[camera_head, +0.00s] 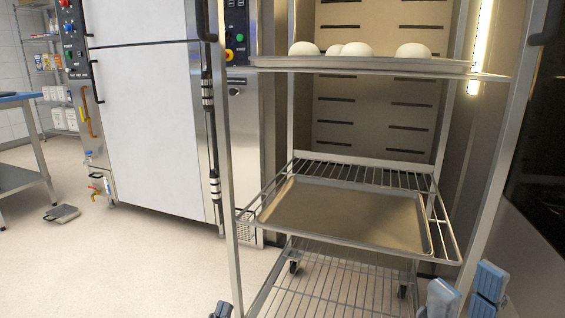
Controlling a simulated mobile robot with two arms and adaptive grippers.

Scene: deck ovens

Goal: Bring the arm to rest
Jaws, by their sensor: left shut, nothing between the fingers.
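My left gripper (221,310) just shows at the bottom edge, by the rack's left front post. Only its tip is in view; it is shut and nothing shows in it. My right gripper (463,292) is at the bottom right, near the rack's right front post. Most of both arms is out of view.
A metal rack (228,200) stands directly ahead. Its upper tray (360,66) holds several white dough balls; a lower tray (345,213) is empty. A deck oven (150,120) stands behind left, and a table (15,98) at far left. Floor at left is mostly clear.

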